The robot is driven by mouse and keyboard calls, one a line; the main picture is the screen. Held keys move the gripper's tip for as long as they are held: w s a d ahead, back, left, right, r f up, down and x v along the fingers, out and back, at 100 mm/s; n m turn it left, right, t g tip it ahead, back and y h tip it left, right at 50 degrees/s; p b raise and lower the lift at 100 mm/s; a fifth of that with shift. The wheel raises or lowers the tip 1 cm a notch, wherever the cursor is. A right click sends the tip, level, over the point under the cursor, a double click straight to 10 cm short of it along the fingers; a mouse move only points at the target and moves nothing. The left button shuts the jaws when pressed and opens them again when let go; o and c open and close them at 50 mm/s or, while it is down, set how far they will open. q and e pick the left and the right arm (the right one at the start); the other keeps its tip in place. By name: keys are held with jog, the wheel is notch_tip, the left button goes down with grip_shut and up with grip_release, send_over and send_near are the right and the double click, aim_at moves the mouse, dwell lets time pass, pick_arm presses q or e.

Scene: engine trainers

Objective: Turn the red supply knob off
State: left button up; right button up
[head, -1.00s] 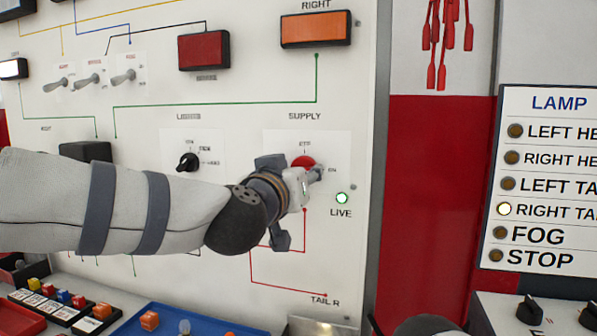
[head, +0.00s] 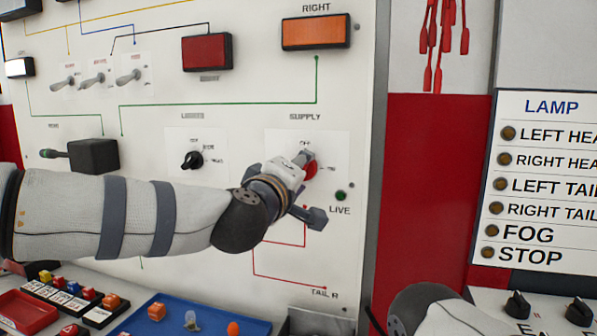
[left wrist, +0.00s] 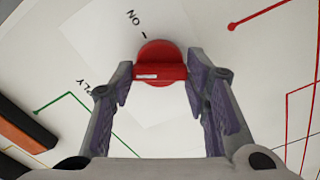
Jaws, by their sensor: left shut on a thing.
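The red supply knob (head: 312,169) is on the white panel under the word SUPPLY, partly hidden by my left gripper (head: 305,164). In the left wrist view the round red knob (left wrist: 158,54) has a raised bar with a white mark. The left gripper's fingers (left wrist: 160,76) are on either side of that bar, shut on it. The ON label shows near the knob; the OFF label is mostly covered in the head view. The LIVE lamp (head: 341,196) below right is dark. My right gripper is not in view.
A black lights knob (head: 192,160) is left of the supply knob. Toggle switches (head: 97,78) sit higher left. A black box with a lever (head: 93,156) juts out behind my arm. A blue tray (head: 190,318) lies below. The lamp board (head: 548,180) at right shows no lit lamp.

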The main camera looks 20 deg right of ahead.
pick_arm(q)
jog(key=n, duration=0.5)
jog(key=shift+n, duration=0.4)
dwell(0.4)
jog(key=o, duration=1.1)
jog(key=shift+o, duration=0.2)
jog(key=v, duration=1.2)
